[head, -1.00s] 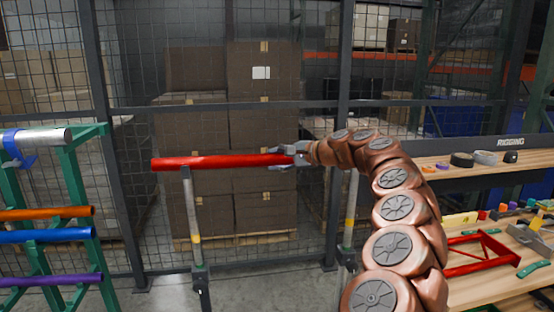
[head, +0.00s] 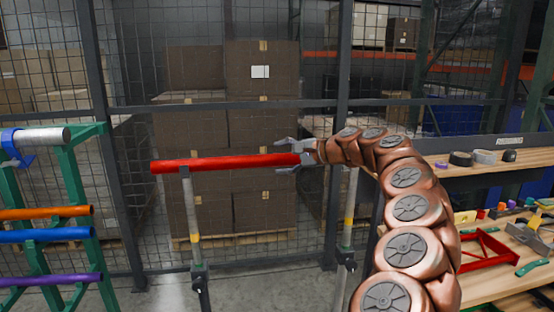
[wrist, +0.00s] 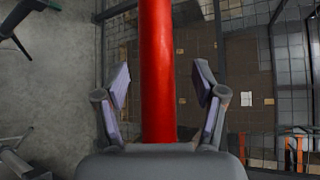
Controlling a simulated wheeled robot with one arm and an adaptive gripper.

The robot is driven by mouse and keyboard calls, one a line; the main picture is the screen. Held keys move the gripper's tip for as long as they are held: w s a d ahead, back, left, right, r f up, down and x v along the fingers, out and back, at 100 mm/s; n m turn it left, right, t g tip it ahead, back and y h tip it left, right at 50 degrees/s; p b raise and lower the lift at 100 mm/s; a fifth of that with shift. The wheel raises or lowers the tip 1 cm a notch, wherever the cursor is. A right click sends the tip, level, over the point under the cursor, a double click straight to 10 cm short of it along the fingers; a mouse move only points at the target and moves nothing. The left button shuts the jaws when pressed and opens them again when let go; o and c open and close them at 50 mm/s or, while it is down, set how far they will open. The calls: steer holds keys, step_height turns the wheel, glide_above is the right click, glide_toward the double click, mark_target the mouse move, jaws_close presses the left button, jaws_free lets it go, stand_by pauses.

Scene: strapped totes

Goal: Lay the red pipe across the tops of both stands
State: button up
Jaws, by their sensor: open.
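The red pipe (head: 225,162) lies nearly level, with its left part on the top of the left stand (head: 192,215). The right stand (head: 348,225) rises behind my arm; its top is hidden, so I cannot tell whether the pipe rests on it. My gripper (head: 285,156) is open at the pipe's right end, with one finger above and one below it in the head view. In the wrist view the pipe (wrist: 158,70) runs between the spread fingers of my gripper (wrist: 162,82), with a gap on each side.
A green rack (head: 75,185) at the left holds several coloured pipes. A wooden workbench (head: 500,285) with tools and a red frame (head: 487,250) is at the right. A mesh fence stands behind the stands, with stacked boxes (head: 262,130) beyond it.

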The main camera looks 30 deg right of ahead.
steer(key=v, duration=1)
steer(key=s+a+n+g+y, duration=0.1)
steer(key=s+a+n+g, duration=0.15)
steer(key=a, duration=0.75)
steer(key=s+a+f+n+g, duration=0.15)
steer(key=a+n, duration=0.25)
steer(key=a, duration=0.5)
steer(key=s+a+n+g+y, duration=0.1)
steer(key=a+n+g, duration=0.2)
steer(key=a, duration=0.7)
steer(key=s+a+f+n+g+h, duration=0.25)
steer(key=s+a+f+n, duration=0.25)
steer(key=s+a+f, duration=0.4)
steer(key=s+d+f+n+g+h, duration=0.1)
steer(key=s+d+f+g+h, duration=0.1)
steer(key=s+f, duration=0.5)
steer(key=s+d+f+n+g+h, duration=0.1)
steer(key=s+d+f+g+h, duration=0.2)
steer(key=s+f, duration=0.5)
steer(key=s, duration=0.7)
steer(key=shift+f, duration=0.35)
steer(key=shift+d+n+g, duration=0.1)
steer(key=shift+n+g, duration=0.15)
